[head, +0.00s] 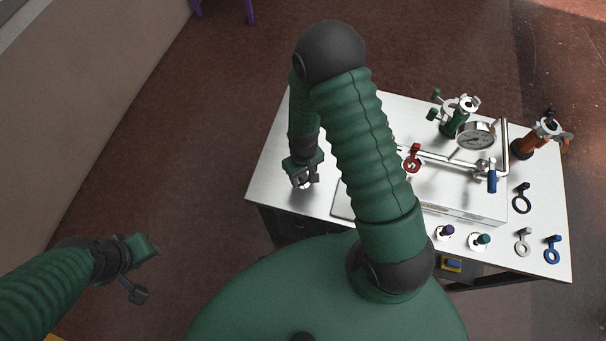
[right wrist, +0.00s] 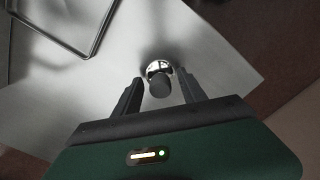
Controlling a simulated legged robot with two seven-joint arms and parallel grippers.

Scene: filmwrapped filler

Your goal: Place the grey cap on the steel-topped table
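The steel-topped table (head: 268,177) fills the right half of the head view. The grey cap (right wrist: 160,87), a dark grey knob on a shiny round metal base, appears to stand on the bare tabletop in the right wrist view. In the head view its bright base (head: 305,185) shows just below my right gripper (head: 303,172). In the right wrist view the fingers of my right gripper (right wrist: 160,77) are open on both sides of the knob, with gaps. My left gripper (head: 142,270) is open and empty, off the table over the floor.
A metal box (head: 470,208) with pipes, a gauge (head: 475,136) and red and blue handles stands on the table. A purple-knobbed cap (head: 447,231), a teal-knobbed cap (head: 481,240) and several ring-shaped keys lie along the right side. The tabletop's left end is mostly clear.

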